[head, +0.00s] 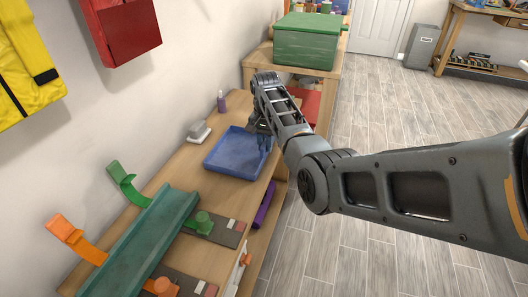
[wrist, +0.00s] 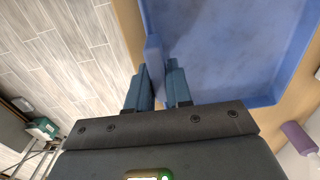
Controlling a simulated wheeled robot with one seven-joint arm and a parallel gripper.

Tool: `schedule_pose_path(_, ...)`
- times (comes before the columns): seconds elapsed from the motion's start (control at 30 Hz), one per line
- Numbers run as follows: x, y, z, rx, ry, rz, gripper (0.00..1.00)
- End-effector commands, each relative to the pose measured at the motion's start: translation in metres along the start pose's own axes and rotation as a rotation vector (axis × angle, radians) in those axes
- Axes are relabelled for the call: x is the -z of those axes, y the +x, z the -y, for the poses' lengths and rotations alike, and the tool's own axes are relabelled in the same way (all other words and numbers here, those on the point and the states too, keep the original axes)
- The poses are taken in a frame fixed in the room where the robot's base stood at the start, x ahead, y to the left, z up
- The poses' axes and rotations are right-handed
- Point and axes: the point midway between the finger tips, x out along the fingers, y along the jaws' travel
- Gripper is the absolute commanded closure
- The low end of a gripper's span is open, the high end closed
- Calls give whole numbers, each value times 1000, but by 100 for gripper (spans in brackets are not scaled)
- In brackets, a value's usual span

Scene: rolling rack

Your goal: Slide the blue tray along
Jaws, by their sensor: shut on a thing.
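The blue tray (head: 233,158) is a shallow rectangular tray lying on the wooden table, toward its far end. My gripper (head: 262,137) is at the tray's far right corner in the head view, mostly hidden by my arm. In the wrist view, the blue tray (wrist: 222,45) fills the upper right. There my gripper (wrist: 160,82) has one finger on each side of the tray's rim, shut on it. The tray looks empty.
A grey-white object (head: 199,131) and a purple bottle (head: 221,101) stand by the wall. A green channel (head: 145,245) with green and orange clamps lies on the near table. A green bin (head: 306,42) stands beyond. A purple roll (head: 264,205) sits below the table edge.

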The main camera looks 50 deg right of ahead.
Motion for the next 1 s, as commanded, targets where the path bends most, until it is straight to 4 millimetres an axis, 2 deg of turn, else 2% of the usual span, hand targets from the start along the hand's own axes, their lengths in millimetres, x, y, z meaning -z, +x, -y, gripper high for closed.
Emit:
schedule_pose_path(0.4,30,3,4,1,1,0,100)
schedule_pose_path(1.0,65,4,9,1,1,0,100)
